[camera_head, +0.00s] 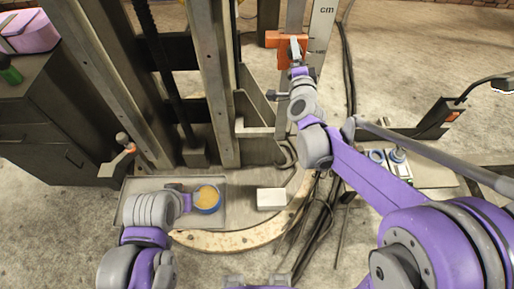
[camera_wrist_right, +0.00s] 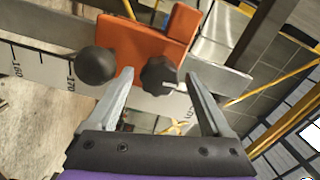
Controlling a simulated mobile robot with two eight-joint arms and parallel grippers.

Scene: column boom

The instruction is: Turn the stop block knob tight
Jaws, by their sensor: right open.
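The orange stop block (camera_head: 272,40) sits on the column's ruled rail at the top of the head view; the right wrist view shows it (camera_wrist_right: 188,24) close up. A dark lobed knob (camera_wrist_right: 158,76) is on its lower face, with a round black ball (camera_wrist_right: 97,66) to the left. My right gripper (camera_wrist_right: 158,78) is open, its two fingertips on either side of the lobed knob in the picture. I cannot tell whether they touch it. In the head view my right gripper (camera_head: 296,50) overlaps the block and hides the knob. My left gripper (camera_head: 183,200) is low beside a blue tin; its jaws are unclear.
The blue tin (camera_head: 207,209) with yellowish contents stands on a grey tray (camera_head: 128,214). A white block (camera_head: 271,198) lies on the round base. Dark cables (camera_head: 317,215) run down to the floor. A dark cabinet (camera_head: 60,110) stands at the left.

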